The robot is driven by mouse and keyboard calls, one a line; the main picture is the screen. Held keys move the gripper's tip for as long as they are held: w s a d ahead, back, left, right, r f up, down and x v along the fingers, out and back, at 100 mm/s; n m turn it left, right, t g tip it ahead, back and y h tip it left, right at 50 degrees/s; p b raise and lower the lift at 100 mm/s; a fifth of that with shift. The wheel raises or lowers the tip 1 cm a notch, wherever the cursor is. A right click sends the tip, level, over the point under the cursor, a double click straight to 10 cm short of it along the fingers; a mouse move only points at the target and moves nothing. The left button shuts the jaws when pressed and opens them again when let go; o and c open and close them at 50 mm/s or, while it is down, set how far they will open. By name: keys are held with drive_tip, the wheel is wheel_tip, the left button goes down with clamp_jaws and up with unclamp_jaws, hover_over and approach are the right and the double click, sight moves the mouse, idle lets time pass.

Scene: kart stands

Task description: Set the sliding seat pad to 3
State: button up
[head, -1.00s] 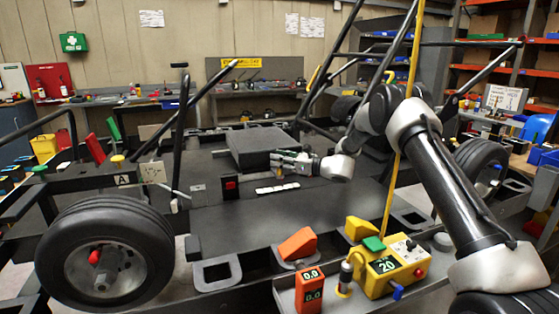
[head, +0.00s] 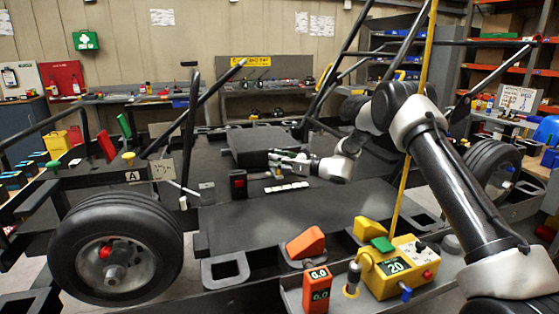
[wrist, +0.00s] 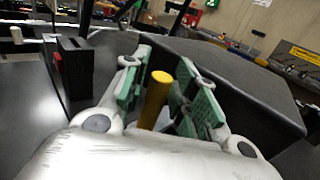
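The seat pad (head: 262,140) is a thick dark block on the kart's flat black deck. In the wrist view its side and top (wrist: 235,75) fill the right, close beside my fingers. A yellow peg (wrist: 155,98) stands upright between the green finger pads of my gripper (wrist: 163,92), with little or no gap on either side. In the head view my gripper (head: 285,160) is low at the pad's front edge. A white marked strip (head: 286,187) lies on the deck just in front; its marks are too small to read.
A black block with a red face (head: 238,184) stands left of the strip and shows at left in the wrist view (wrist: 75,68). A yellow control box (head: 398,267) and orange blocks (head: 306,243) sit at the front. Black frame tubes (head: 190,125) rise at left.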

drive_tip(key=shift+o, duration=0.3)
drive_tip(key=v, duration=1.2)
drive_tip(key=s+d+r+n+g+h, duration=0.2)
drive_tip(key=s+r+n, duration=0.2)
drive_tip(key=s, duration=0.4)
drive_tip(key=s+d+r+n+g+h, duration=0.15)
drive_tip(key=s+r+n, duration=0.25)
drive_tip(key=s, duration=0.4)
drive_tip(key=s+d+r+n+g+h, duration=0.1)
drive_tip(key=s+r+n+g+h, duration=0.2)
drive_tip(key=s, duration=0.5)
drive_tip(key=s+d+r+n+t+h, duration=0.1)
drive_tip(key=s+d+n+h, duration=0.3)
drive_tip(key=s+d, duration=0.6)
drive_tip(key=s+d+r+n+t+h, duration=0.1)
drive_tip(key=s+d+r+n+h, duration=0.1)
drive_tip(key=s+d+n+h, duration=0.3)
drive_tip(key=s+d+n, duration=0.3)
drive_tip(key=s+d, duration=0.3)
drive_tip(key=s, duration=0.3)
drive_tip(key=shift+s+d+r+t, duration=0.25)
drive_tip(key=shift+d+r+t, duration=0.05)
drive_tip(key=shift+r+t, duration=0.05)
